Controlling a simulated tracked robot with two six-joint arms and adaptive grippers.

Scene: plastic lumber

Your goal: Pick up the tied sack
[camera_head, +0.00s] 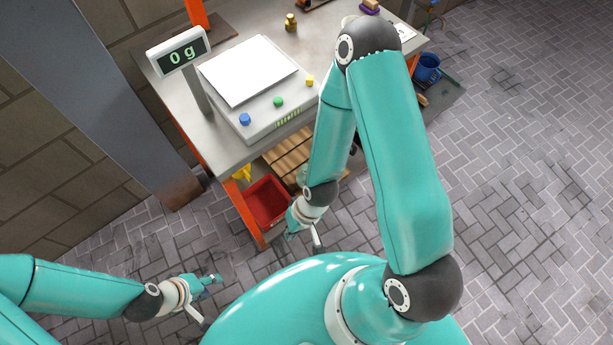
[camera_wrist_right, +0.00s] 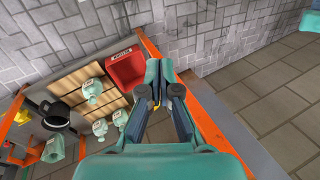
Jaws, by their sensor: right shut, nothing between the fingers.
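My right gripper (camera_head: 291,235) is beside the bench's front, near the red bin. In the right wrist view my right gripper (camera_wrist_right: 155,68) is shut and empty, to the right of the shelf objects and apart from them. My left gripper (camera_head: 216,279) hangs over the floor at lower left; its opening is unclear.
The bench (camera_head: 225,150) carries a scale (camera_head: 250,80) reading 0 g and a brass weight (camera_head: 291,22). An orange frame edge (camera_wrist_right: 205,110) runs beside the gripper. The floor at right is clear.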

